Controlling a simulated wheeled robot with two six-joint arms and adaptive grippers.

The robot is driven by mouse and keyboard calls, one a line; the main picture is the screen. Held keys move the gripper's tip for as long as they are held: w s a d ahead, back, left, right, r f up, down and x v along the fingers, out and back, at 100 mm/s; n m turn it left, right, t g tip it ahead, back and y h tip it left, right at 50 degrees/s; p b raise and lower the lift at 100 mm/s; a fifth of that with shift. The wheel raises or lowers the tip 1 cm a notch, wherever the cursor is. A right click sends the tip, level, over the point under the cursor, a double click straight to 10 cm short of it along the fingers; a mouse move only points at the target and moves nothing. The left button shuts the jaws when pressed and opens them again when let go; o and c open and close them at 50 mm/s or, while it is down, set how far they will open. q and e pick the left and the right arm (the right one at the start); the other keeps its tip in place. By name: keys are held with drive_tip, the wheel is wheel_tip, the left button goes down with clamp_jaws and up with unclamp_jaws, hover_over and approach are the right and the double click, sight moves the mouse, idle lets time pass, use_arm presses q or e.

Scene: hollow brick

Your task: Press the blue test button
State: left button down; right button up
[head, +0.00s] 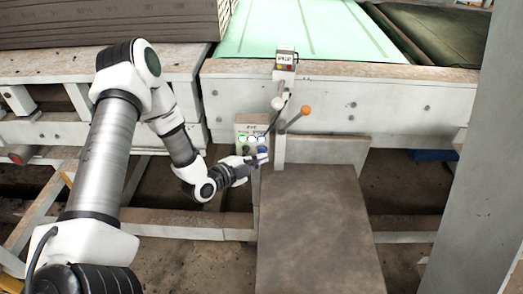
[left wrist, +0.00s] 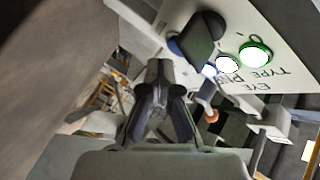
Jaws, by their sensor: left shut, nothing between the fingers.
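A pale control panel (head: 246,126) hangs below the machine bed in the head view, with lit round buttons in a row and darker controls below. In the left wrist view the panel (left wrist: 262,25) shows a green-ringed button (left wrist: 255,56), a white-lit button (left wrist: 227,64) and a blue-ringed button (left wrist: 208,70). A blue patch (left wrist: 174,46) shows beside a black knob that partly hides it; I cannot tell which blue one is the test button. My left gripper (head: 264,159) is shut and empty, close to the panel's lower right. Its fingers (left wrist: 158,72) show no clear contact.
A post with an orange-tipped lever (head: 304,111) and a pale knob (head: 278,103) stands just right of the panel. A small box (head: 286,59) tops the post. A brown plate (head: 320,230) lies in front. A grey column (head: 476,150) stands at the right.

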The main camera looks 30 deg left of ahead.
use_arm(q)
drive_tip(key=shift+s+d, duration=0.45)
drive_tip(key=shift+s, duration=0.25)
drive_tip(key=shift+s+d, duration=0.4)
drive_tip(key=shift+s, duration=0.3)
drive_tip(key=shift+s+d, duration=0.45)
drive_tip(key=shift+s, duration=0.25)
